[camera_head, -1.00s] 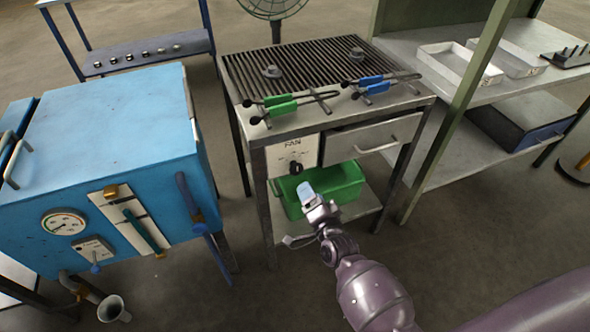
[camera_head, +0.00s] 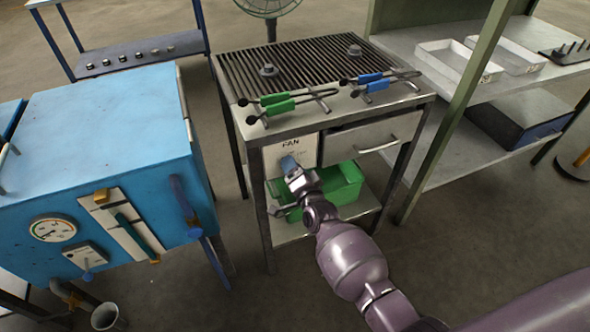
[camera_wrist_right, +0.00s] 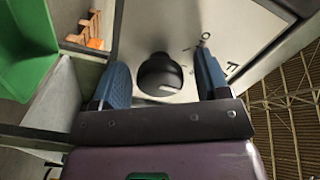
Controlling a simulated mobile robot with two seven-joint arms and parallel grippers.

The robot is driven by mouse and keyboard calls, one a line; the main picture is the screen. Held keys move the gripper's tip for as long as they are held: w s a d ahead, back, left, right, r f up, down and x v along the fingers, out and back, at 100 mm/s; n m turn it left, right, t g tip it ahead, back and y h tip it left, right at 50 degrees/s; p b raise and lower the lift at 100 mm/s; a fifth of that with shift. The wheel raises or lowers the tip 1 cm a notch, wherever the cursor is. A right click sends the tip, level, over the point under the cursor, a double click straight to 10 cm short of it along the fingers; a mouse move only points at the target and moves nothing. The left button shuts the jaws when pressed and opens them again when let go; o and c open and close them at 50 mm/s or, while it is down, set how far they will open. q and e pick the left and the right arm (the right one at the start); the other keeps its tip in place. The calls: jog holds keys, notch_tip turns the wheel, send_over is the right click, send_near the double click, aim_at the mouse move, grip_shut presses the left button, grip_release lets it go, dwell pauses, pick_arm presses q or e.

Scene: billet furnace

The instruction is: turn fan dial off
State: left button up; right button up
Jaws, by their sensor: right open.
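The white fan panel (camera_head: 306,150), marked FAN, is on the front of the grill table below its top. My right gripper (camera_head: 288,165) is in front of the panel and hides the dial in the head view. In the right wrist view, the black fan dial (camera_wrist_right: 160,75) has a pale pointer mark and sits between the two blue fingers of my right gripper (camera_wrist_right: 160,82). The fingers are open, with a gap on both sides of the dial. My left gripper is not in view.
A green bin (camera_head: 343,184) is on the shelf below the panel. A drawer (camera_head: 365,140) is to its right. Green tongs (camera_head: 277,103) and blue tongs (camera_head: 376,82) lie on the grill table top (camera_head: 235,100). The blue furnace (camera_head: 110,130) stands at left.

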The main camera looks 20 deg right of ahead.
jog(key=shift+c, duration=0.2)
jog(key=c, duration=0.9)
jog(key=shift+n, duration=0.3)
jog(key=shift+r+n, duration=0.1)
jog(key=shift+n, duration=0.2)
jog(key=shift+n+p, duration=0.45)
jog(key=shift+n, duration=0.65)
jog(key=n, duration=0.4)
jog(key=shift+p, duration=0.4)
jog(key=shift+n, duration=0.7)
